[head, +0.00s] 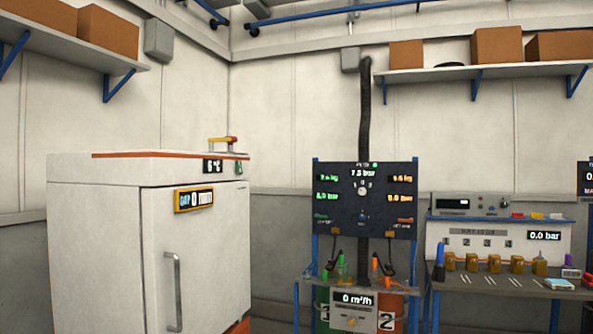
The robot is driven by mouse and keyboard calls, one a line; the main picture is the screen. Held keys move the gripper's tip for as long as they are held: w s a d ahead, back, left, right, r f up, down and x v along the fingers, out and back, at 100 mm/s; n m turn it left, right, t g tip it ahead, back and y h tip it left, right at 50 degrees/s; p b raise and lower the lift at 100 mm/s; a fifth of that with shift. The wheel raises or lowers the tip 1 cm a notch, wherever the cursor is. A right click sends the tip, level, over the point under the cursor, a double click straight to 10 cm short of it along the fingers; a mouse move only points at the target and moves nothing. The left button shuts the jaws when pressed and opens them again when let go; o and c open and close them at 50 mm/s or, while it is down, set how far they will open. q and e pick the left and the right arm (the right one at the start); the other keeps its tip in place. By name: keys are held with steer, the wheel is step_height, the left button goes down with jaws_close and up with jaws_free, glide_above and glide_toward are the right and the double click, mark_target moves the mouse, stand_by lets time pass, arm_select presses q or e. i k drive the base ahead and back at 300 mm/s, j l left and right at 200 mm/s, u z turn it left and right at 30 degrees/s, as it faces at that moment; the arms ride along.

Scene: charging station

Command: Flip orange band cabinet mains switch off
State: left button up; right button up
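The white cabinet (100,231) with an orange band (170,155) along its upper edge stands at the left. A small green piece (239,167), possibly a switch, is at the right end of its top panel, beside a small display reading about 6 °C (213,166). A red and yellow item (223,144) shows above the cabinet's top; I cannot tell whether it is a switch or lever. The cabinet door (215,265) is closed, with a vertical handle (173,290) and a yellow-framed label (194,199). Neither of my grippers is in view.
A dark gauge panel (335,222) on a blue frame stands right of the cabinet, with numbered cylinders below. A workbench (500,287) with brass pieces is farther right. Shelves with boxes (497,46) are on the walls. A gap separates cabinet and panel.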

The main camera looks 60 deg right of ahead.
mark_target(238, 164)
steer(key=z, duration=1.45)
steer(key=u, duration=0.3)
steer(key=i+l+u, duration=0.8)
steer(key=i+l, duration=0.7)
steer(key=i+l+u, duration=0.15)
steer(key=i+l, duration=0.55)
steer(key=l, duration=0.2)
